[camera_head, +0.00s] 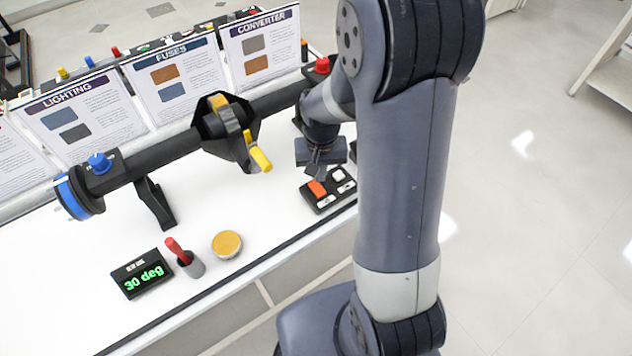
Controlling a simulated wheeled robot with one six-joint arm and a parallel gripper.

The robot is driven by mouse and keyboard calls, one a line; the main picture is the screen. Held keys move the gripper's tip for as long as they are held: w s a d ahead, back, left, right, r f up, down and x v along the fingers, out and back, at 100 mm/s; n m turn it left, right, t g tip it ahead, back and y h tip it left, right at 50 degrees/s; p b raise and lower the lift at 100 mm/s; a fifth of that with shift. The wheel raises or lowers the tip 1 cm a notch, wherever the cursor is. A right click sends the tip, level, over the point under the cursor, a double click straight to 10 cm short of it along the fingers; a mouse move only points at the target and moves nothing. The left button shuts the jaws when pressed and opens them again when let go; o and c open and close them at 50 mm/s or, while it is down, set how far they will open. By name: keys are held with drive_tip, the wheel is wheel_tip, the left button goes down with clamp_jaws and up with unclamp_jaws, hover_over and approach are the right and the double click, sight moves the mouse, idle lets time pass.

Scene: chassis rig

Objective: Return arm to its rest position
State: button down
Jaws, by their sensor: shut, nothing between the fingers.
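My arm (398,170) fills the right half of the head view, bent over the right end of the white table. My gripper (318,168) points down just above a small black switch box (328,190) with an orange rocker and a white one. The gripper is small in the picture, shut and empty. I cannot tell whether its fingertips touch the box.
A black tube rig (165,152) with a yellow lever (260,158) spans the table to the left. A "30 deg" display (142,273), a red-handled stick in a grey cup (190,262) and a yellow disc (227,244) stand in front. Posters (80,115) line the back.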

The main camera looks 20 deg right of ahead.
sight(320, 192)
drive_tip(key=shift+r+p, duration=0.4)
drive_tip(key=shift+r, duration=0.45)
drive_tip(key=shift+f, duration=0.1)
wheel_tip(320, 192, down, 7)
drive_tip(key=b, duration=0.5)
drive_tip(key=shift+b, duration=0.3)
